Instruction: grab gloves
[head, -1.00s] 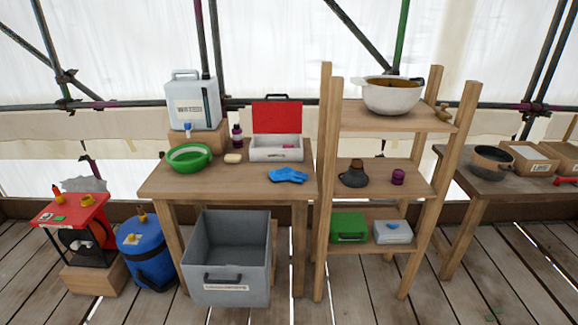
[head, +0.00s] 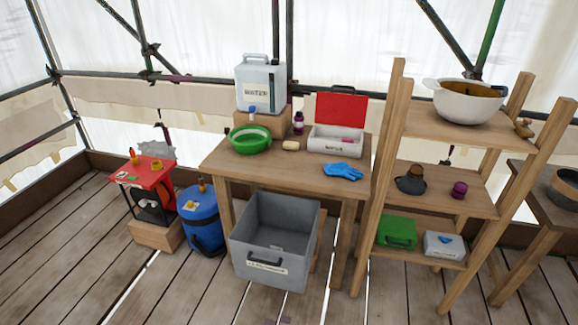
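The blue gloves (head: 342,171) lie on the front right part of the wooden table (head: 285,174), in front of an open white box with a red lid (head: 338,135). They look like one flat bundle, and I cannot tell whether it is one glove or a pair. Neither of my grippers shows in the head view.
A green bowl (head: 236,146), a soap-like bar (head: 290,146) and a water container (head: 260,84) stand on or above the table. A grey crate (head: 262,274) sits on the floor at its front. Wooden shelves (head: 384,180) stand to the right.

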